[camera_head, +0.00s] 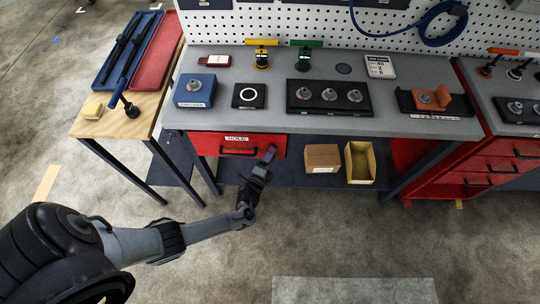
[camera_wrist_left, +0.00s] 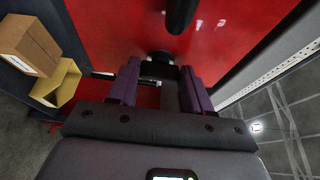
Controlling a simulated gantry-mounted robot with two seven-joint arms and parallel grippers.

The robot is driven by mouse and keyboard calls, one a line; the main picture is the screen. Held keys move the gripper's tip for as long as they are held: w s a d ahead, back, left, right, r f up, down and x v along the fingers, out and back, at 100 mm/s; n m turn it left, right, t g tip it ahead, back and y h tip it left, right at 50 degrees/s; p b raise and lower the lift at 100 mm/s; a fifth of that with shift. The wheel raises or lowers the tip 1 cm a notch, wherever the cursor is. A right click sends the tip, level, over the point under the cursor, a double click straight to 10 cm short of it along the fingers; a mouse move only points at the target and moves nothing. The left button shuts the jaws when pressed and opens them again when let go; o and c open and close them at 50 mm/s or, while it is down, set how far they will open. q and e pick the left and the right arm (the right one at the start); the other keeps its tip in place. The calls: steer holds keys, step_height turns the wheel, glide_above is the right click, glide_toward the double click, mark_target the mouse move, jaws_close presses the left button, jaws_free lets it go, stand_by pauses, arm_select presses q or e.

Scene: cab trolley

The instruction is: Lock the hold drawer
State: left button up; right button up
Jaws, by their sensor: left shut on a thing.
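The red hold drawer (camera_head: 255,142), labelled HOLD, sits under the grey bench top. Its front looks flush with the frame, and it fills much of the left wrist view (camera_wrist_left: 105,25). A black drawer handle (camera_head: 238,152) runs across its front; a dark bar, probably this handle, shows in the left wrist view (camera_wrist_left: 180,15). My left gripper (camera_head: 270,154) is at the right end of the drawer front. Its purple fingers (camera_wrist_left: 163,82) are shut on a small dark lock knob (camera_wrist_left: 160,57) at the red front, mostly hidden between them. My right gripper is not in view.
A cardboard box (camera_head: 322,157) and a yellow bin (camera_head: 360,163) stand on the lower shelf, right of the gripper. The bench top (camera_head: 215,120) above holds several fixtures. A red drawer cabinet (camera_head: 480,175) stands at right. The floor in front is clear.

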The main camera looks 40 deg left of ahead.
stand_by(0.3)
arm_select(q)
steer(key=o, duration=1)
steer(key=shift+o, duration=0.2)
steer(key=shift+s, duration=0.15)
steer(key=p+v, duration=0.2)
steer(key=v, duration=0.8)
steer(key=shift+s, duration=0.3)
steer(key=shift+d, duration=0.1)
